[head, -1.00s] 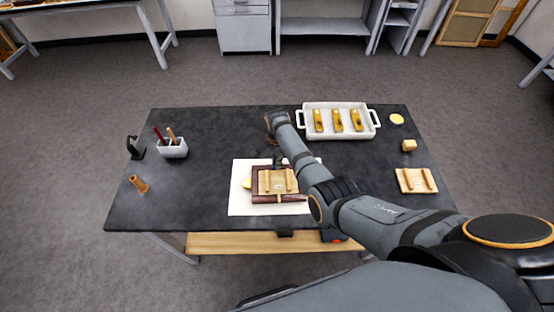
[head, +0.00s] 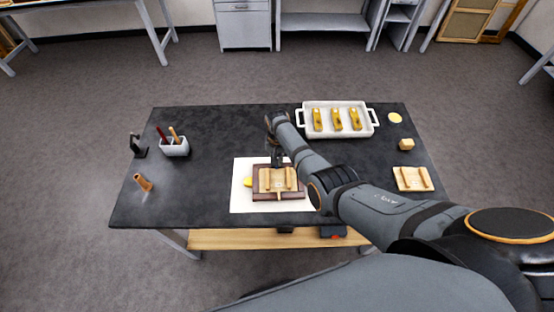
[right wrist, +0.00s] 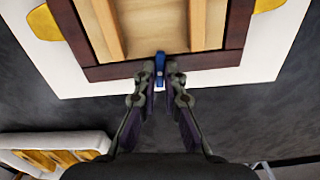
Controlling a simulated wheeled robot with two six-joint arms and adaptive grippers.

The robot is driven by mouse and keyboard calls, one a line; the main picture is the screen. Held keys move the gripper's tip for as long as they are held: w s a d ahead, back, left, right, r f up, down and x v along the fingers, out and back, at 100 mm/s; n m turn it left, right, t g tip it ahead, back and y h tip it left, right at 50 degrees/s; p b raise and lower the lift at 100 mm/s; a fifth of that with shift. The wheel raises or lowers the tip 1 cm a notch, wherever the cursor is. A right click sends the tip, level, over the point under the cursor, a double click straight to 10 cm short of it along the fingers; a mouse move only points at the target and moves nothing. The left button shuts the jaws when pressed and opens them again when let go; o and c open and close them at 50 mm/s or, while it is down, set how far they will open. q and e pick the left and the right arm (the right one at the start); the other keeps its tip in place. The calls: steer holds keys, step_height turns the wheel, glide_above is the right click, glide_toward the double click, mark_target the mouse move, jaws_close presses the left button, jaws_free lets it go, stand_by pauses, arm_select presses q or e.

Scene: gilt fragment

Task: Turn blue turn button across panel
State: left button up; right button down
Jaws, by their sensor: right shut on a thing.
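The blue turn button (right wrist: 160,64) shows in the right wrist view, between my right fingertips. Its length points toward the pale wooden panel (right wrist: 154,28), across the dark brown frame strip (right wrist: 112,72); how far it overlaps the panel is hard to tell. My right gripper (right wrist: 160,78) is shut on the button. In the head view my right gripper (head: 277,160) is at the far edge of the framed panel (head: 278,180), and the button is hidden there. The panel carries two raised wooden strips and sits in the dark frame (head: 299,194). My left gripper is not in view.
The frame lies on a white sheet (head: 241,197), with a yellow piece (head: 247,181) at its left. A white tray (head: 368,130) with several yellow-brown pieces stands behind right. A second wooden panel (head: 412,179) lies right.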

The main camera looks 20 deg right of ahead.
steer(key=shift+n, duration=0.6)
steer(key=c, duration=1.4)
jaws_free()
steer(key=shift+c, duration=0.2)
steer(key=shift+r, duration=0.3)
step_height(320, 180, up, 11)
steer(key=shift+r, duration=0.2)
